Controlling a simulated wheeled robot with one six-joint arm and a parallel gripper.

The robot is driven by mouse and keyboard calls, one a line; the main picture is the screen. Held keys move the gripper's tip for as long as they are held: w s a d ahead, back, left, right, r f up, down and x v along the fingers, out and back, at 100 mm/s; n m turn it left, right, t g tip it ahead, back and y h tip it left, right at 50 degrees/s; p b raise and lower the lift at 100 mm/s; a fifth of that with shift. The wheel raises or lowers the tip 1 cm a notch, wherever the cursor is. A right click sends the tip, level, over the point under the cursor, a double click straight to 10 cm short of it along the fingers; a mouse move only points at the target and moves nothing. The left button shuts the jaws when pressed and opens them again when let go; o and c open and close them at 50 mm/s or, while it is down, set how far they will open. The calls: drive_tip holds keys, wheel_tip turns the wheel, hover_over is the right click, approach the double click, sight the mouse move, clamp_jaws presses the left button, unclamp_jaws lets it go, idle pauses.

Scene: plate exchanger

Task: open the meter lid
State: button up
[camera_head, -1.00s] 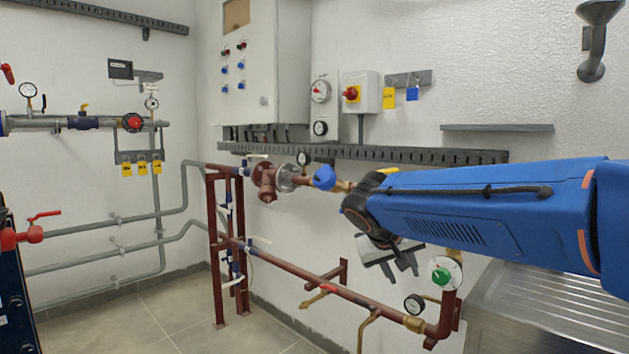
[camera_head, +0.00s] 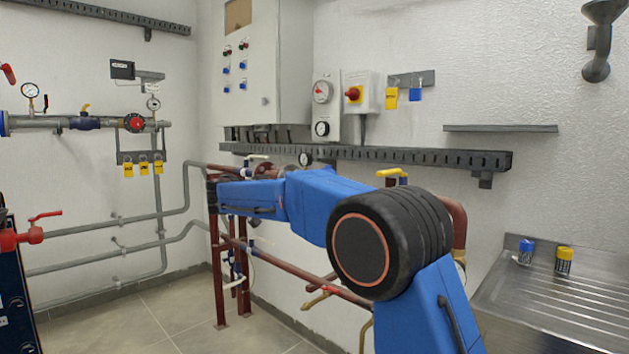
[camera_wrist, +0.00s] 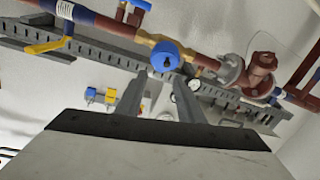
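The meter with its round blue lid (camera_wrist: 165,56) shows in the wrist view, on the brass and red-brown pipe near the top middle. The lid looks closed. My gripper (camera_wrist: 160,98) is open and empty, its two grey fingers apart and pointing toward the meter. The fingertips appear just below the lid in the picture; I cannot tell how far apart they are in depth. In the head view my blue arm reaches left across the pipe and hides the meter; the gripper's fingers do not show there.
A red-brown flanged fitting (camera_wrist: 262,70) sits beside the meter on the pipe. A yellow-handled valve (camera_wrist: 45,45) is on the other side. A slotted cable tray (camera_head: 400,156) runs along the wall. A steel sink (camera_head: 560,300) stands at right.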

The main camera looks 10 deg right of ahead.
drive_tip(key=w+a+r+x, duration=0.1)
drive_tip(key=w+x, duration=0.1)
drive_tip(key=x, duration=1.4)
drive_tip(key=shift+w+a+r+t, duration=0.15)
drive_tip(key=shift+w+t, duration=0.05)
drive_tip(key=shift+t, duration=0.2)
drive_tip(key=shift+c, duration=0.7)
clamp_jaws()
